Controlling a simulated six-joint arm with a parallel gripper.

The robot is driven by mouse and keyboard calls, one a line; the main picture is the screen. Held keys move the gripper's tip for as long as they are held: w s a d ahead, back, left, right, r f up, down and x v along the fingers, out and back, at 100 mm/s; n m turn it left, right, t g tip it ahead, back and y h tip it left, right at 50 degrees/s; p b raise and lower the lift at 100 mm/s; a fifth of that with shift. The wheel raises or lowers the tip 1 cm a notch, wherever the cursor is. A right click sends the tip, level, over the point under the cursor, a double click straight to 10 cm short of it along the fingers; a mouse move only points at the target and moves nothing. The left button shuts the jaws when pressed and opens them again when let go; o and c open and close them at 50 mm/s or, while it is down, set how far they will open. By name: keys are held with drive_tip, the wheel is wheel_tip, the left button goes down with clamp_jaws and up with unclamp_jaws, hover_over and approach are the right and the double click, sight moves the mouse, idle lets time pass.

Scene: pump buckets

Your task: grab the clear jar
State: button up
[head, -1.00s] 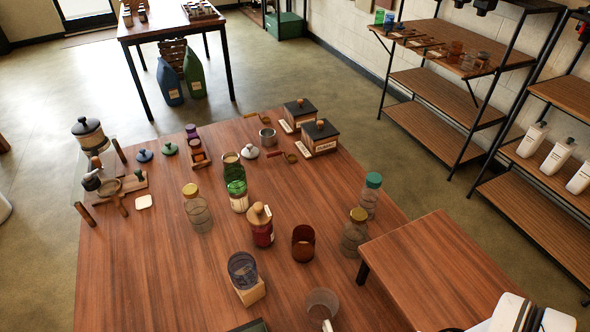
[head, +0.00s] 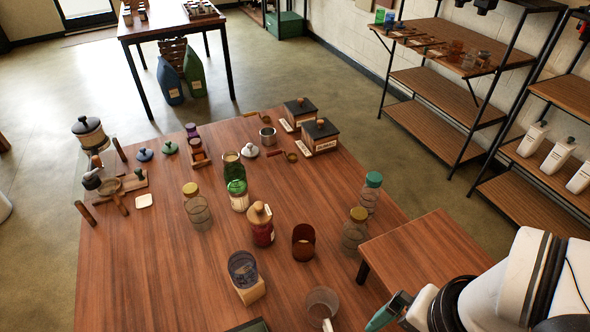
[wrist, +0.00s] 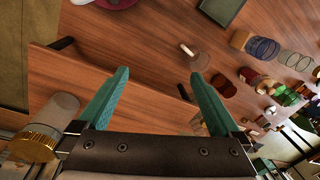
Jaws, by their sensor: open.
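A clear, lidless jar (head: 322,303) stands at the near edge of the big table, with a pale strip beside it. It also shows in the wrist view (wrist: 198,62), beyond my right fingertip. Other clear jars have lids: one gold-lidded (head: 354,235), one teal-lidded (head: 368,198) and one yellow-lidded (head: 198,212). A gold-lidded clear jar (wrist: 55,120) shows large at lower left in the wrist view. My gripper (wrist: 160,75) is open, its teal fingers wide apart with only tabletop between them. In the head view it is at the lower right, apart from the jars.
A smaller raised table (head: 440,255) adjoins the big table (head: 150,265) on the right. A blue-tinted jar on a wood block (head: 250,293), a brown cup (head: 303,242) and a red wood-lidded jar (head: 261,225) stand close to the clear jar.

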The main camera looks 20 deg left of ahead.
drive_tip(key=w+a+n+t, duration=0.3)
drive_tip(key=w+a+n, duration=0.1)
drive_tip(key=w, duration=0.8)
drive_tip(key=n+t+y, duration=0.6)
drive_tip(key=n+y, duration=0.2)
drive_tip(key=n, duration=0.1)
hover_over(264, 227)
drive_tip(key=w+a, duration=0.2)
wheel_tip(264, 227, down, 6)
wheel_tip(264, 227, down, 15)
drive_tip(key=shift+f, duration=0.1)
drive_tip(key=x, duration=0.2)
drive_tip(key=shift+w+a, duration=0.25)
drive_tip(key=shift+w, duration=0.2)
clamp_jaws()
